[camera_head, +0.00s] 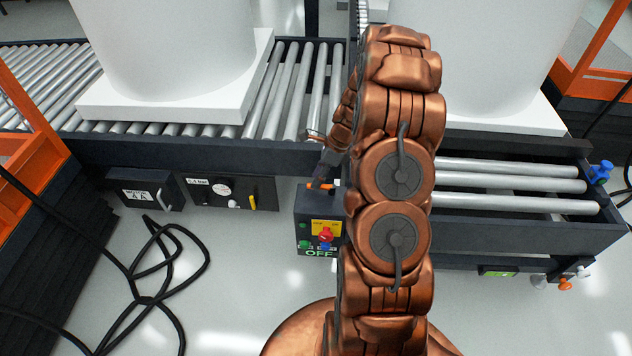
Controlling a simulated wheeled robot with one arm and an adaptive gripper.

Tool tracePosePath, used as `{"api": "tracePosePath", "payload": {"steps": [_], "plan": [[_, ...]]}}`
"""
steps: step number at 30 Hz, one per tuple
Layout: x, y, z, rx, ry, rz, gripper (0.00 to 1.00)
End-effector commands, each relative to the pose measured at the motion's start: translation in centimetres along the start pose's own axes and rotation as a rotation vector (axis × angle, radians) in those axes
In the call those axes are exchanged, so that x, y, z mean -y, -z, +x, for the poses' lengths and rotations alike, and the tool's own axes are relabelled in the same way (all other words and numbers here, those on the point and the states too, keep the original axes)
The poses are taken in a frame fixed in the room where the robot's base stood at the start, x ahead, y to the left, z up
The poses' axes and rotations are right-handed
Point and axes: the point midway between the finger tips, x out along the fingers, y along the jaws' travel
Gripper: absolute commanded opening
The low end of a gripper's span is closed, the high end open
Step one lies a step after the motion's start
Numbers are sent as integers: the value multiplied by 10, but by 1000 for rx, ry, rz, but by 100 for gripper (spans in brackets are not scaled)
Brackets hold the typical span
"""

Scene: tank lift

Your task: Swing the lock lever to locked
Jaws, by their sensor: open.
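My gripper (324,165) is small and dark in the head view, left of my copper arm links, by the front rail of the conveyor. It is open, and its fingertips are partly hidden and hard to make out. A small orange piece (322,185), possibly the lock lever, shows close below the gripper at the top of a dark control box (304,227). I cannot tell whether they touch, or which way the lever points. The box has a red knob (325,235) on a yellow plate, a green button, a blue part and the word OFF. My arm hides its right side.
Two large white tanks (170,40) stand on white bases on roller conveyors (290,90). A panel with a gauge and yellow handle (253,203) is left of the box. A blue handle (600,173) is at right. Black cables (150,300) lie on the floor.

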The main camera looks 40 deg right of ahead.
Motion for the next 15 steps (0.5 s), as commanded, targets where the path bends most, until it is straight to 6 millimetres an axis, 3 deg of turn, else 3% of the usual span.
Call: {"api": "tracePosePath", "payload": {"steps": [4,12,15], "plan": [[-1,0,15,0,-5,1,43],[-1,0,16,0,-3,0,43],[-1,0,16,0,-3,0,33]]}}
